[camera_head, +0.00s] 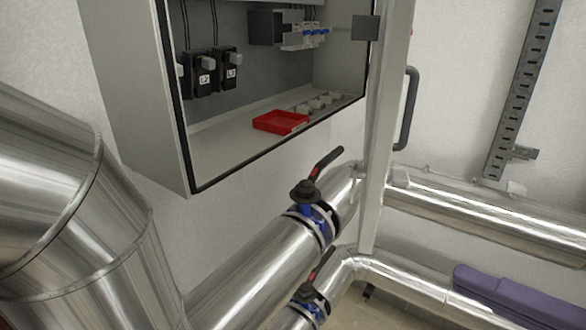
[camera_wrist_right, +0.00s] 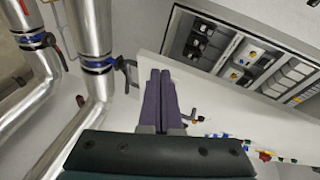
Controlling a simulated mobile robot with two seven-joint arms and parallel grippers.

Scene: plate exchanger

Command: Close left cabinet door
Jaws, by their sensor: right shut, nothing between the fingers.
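The grey cabinet (camera_head: 135,90) stands open in the head view, with its black-edged opening facing me. Its door (camera_head: 380,150) stands open at the right side of the opening, seen almost edge-on as a narrow pale strip. A dark bar handle (camera_head: 407,112) sticks out on the door's right side. My right gripper (camera_head: 464,275) shows as purple fingers at the lower right, below and right of the door and apart from it. In the right wrist view its fingers (camera_wrist_right: 160,76) are pressed together and empty, in front of a pale panel (camera_wrist_right: 215,100). My left gripper is out of view.
A red tray (camera_head: 280,121) lies inside the cabinet. Shiny pipes (camera_head: 265,260) with black-handled valves (camera_head: 312,205) run below it. A large metal duct (camera_head: 75,215) fills the left. A perforated rail (camera_head: 522,90) is on the right wall. The wrist view shows switchgear (camera_wrist_right: 240,60).

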